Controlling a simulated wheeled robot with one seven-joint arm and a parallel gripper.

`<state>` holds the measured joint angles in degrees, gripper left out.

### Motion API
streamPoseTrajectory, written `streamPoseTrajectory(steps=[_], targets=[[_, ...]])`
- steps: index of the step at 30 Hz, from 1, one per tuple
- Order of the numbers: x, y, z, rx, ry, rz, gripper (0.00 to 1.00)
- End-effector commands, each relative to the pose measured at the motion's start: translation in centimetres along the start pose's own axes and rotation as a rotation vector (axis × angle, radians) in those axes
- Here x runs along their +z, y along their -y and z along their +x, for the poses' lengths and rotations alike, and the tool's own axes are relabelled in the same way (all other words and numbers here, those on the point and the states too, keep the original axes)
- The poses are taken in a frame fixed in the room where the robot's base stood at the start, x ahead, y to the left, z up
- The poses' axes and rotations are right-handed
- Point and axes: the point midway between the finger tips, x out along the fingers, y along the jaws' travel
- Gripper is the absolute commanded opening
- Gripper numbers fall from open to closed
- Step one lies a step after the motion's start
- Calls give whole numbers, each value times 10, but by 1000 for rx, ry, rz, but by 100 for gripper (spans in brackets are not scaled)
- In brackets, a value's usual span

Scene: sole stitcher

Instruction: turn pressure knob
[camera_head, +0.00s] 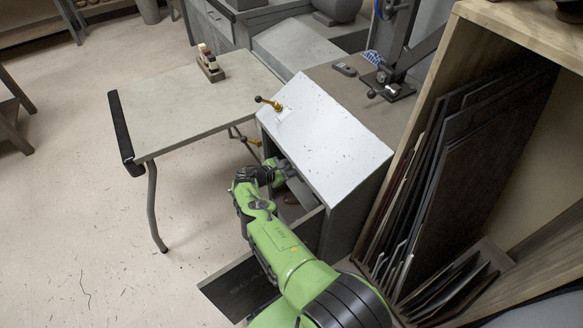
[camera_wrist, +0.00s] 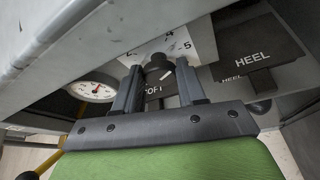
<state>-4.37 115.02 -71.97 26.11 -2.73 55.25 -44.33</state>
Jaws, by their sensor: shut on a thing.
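A dark round knob (camera_wrist: 158,66) with a white pointer line sits on a white dial plate (camera_wrist: 202,42) in the wrist view. The numbers 4 and 5 show at the plate's upper right. My gripper (camera_wrist: 160,80) has one finger on each side of the knob and is shut on it. Lettering below the knob is partly hidden by the fingers. In the head view my gripper (camera_head: 281,170) reaches under the sloped white top of the machine cabinet (camera_head: 325,137), and the knob is hidden there.
A pressure gauge (camera_wrist: 92,89) with a red needle is left of the knob. Dark plates marked HEEL (camera_wrist: 258,52) are at the right. A side table (camera_head: 180,105) stands left, and a board rack (camera_head: 450,170) right.

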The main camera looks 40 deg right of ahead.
Motion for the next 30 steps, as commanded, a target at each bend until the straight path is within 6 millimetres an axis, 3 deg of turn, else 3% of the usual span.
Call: streamPoseTrajectory(steps=[24,25,30], targets=[[-1,0,0,-23,0,-53,10],[-1,0,0,-23,0,-53,42],[0,0,0,-22,0,-53,65]])
